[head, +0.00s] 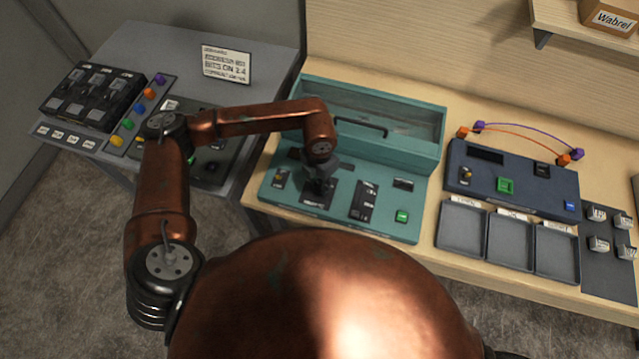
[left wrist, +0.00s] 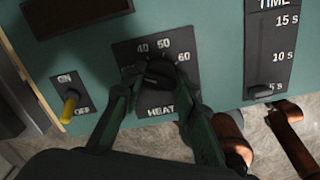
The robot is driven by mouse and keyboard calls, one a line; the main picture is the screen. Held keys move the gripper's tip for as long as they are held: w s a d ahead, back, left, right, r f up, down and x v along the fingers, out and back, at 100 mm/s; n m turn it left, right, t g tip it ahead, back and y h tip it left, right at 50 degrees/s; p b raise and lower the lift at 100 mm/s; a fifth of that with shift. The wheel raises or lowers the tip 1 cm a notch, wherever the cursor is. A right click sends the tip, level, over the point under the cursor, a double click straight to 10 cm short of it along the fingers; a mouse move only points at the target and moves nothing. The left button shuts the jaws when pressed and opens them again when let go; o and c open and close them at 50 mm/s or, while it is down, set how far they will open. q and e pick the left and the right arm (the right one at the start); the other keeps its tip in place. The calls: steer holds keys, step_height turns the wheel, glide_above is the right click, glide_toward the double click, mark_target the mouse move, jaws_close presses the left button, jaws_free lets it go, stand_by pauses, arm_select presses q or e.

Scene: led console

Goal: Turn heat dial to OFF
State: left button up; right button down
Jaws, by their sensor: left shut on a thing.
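The heat dial (left wrist: 160,72) is a dark round knob on a black plate marked HEAT, with 40, 50 and 60 visible around its top. Other marks on the plate are hidden by my gripper, and I cannot read where the dial points. My left gripper (left wrist: 158,84) is shut on the dial, one finger on each side. In the head view my left gripper (head: 320,184) reaches down onto the teal console (head: 274,192), and it covers the dial there. My right gripper is not in view.
Left of the dial is an ON/OFF toggle with a yellow lever (left wrist: 70,101). Right of it is a TIME slider (left wrist: 268,88). A green button (head: 402,216) sits at the console's front right. A blue-grey panel (head: 530,196) and trays (head: 463,205) stand further right.

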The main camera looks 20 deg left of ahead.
mark_target(319, 185)
arm_select(q)
steer(key=shift+n, duration=0.7)
steer(key=o, duration=1.1)
steer(key=shift+o, duration=0.2)
step_height(319, 185, up, 12)
stand_by(0.3)
